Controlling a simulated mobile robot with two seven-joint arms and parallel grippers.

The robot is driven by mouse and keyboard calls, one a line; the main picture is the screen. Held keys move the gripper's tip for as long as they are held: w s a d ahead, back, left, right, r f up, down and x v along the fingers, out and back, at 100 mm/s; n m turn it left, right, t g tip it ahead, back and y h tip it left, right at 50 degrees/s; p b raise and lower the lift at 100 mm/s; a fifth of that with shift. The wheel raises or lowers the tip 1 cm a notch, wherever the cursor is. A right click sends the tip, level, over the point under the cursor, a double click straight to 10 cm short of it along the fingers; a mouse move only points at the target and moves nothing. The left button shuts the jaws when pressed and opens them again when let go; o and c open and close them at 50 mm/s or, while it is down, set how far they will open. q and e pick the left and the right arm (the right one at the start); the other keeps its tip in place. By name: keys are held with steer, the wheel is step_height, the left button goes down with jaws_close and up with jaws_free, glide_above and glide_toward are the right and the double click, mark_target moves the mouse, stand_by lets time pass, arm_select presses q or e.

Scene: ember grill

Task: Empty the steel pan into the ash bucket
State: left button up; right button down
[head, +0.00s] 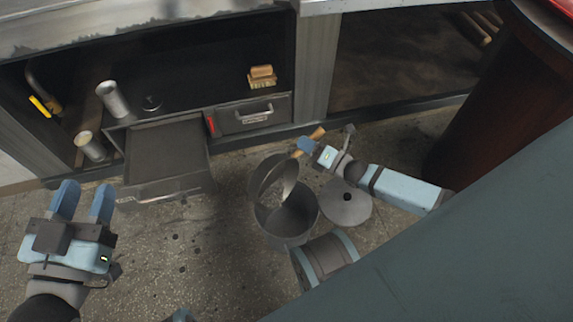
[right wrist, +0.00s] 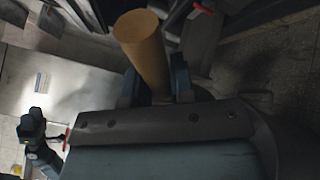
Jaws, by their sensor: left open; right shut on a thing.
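The steel pan (head: 290,183) is tilted steeply over the mouth of the grey ash bucket (head: 286,238), which stands on the floor. Its wooden handle (head: 318,133) points up and to the right. My right gripper (head: 305,147) is shut on this handle. In the right wrist view the handle (right wrist: 142,48) rises from between the fingers of my right gripper (right wrist: 156,88). I cannot tell what lies in the pan or bucket. My left gripper (head: 84,192) is open and empty, far left of the bucket and apart from everything.
A round lid with a dark knob (head: 345,203) lies on the floor right of the bucket. An open drawer (head: 163,188) juts out at left. Metal cans (head: 112,98) and a brush (head: 262,76) are in the cabinet. A dark red round body (head: 490,105) stands at right.

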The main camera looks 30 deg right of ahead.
steer(key=shift+s+d, duration=0.1)
steer(key=shift+s, duration=0.25)
steer(key=shift+s+d+r+t+y, duration=0.15)
steer(key=shift+s+t+y, duration=0.15)
steer(key=shift+s+t, duration=0.15)
steer(key=shift+s+d+t, duration=0.15)
steer(key=shift+s+t, duration=0.15)
steer(key=shift+t, duration=0.05)
steer(key=shift+s+d+t+y, duration=0.25)
steer(key=shift+s+t+y, duration=0.2)
steer(key=shift+s, duration=0.4)
steer(key=shift+s+d+f+n+t, duration=0.15)
steer(key=shift+s+f+n+t, duration=0.1)
steer(key=shift+s+n, duration=0.05)
stand_by(0.4)
steer(key=shift+s+d+f+t+y, duration=0.15)
steer(key=shift+s+t+y, duration=0.1)
steer(key=shift+s+t, duration=0.25)
steer(key=shift+s+d+f+y+b, duration=0.2)
steer(key=shift+s+y+b, duration=0.1)
steer(key=shift+s, duration=0.2)
steer(key=shift+s+d+t, duration=0.1)
steer(key=shift+s+t, duration=0.15)
steer(key=shift+t, duration=0.15)
